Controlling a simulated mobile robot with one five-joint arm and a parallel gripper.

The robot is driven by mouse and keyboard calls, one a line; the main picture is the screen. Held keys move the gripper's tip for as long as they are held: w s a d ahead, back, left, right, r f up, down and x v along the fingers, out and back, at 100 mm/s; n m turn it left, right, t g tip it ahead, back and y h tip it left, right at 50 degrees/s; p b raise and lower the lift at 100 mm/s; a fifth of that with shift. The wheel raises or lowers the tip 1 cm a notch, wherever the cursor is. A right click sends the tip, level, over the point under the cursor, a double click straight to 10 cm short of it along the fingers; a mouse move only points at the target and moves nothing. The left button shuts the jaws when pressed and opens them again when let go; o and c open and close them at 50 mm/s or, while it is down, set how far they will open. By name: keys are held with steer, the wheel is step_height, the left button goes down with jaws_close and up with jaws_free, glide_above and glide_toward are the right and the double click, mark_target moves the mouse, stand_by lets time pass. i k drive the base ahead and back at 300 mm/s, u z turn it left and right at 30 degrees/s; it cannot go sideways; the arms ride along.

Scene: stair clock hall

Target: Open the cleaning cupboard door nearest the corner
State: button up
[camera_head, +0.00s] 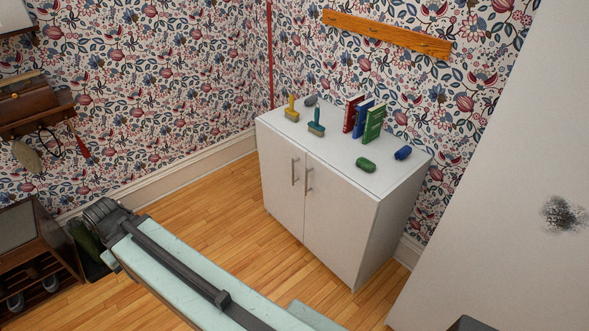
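The white cupboard (395,195) stands against the back wall, beside the room corner. Its left door (279,185) is the one nearest the corner and is closed. That door has a vertical metal bar handle (295,171) near its right edge. The right door (335,225) is also closed, with its own bar handle (308,180) close beside the first. My pale green arm reaches from the bottom middle to the lower left, in front of the cupboard and apart from it. My gripper's fingers do not show.
Brushes, books (373,123) and small rolled items stand on the cupboard top. A wooden rail (386,34) is on the wall above. A dark shoe rack (38,255) stands at left. A pale slanted surface (500,200) fills the right. Wood floor before the doors is clear.

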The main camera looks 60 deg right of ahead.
mark_target(282, 161)
steer(key=u, duration=0.2)
steer(key=i, duration=0.9)
steer(key=z, duration=0.25)
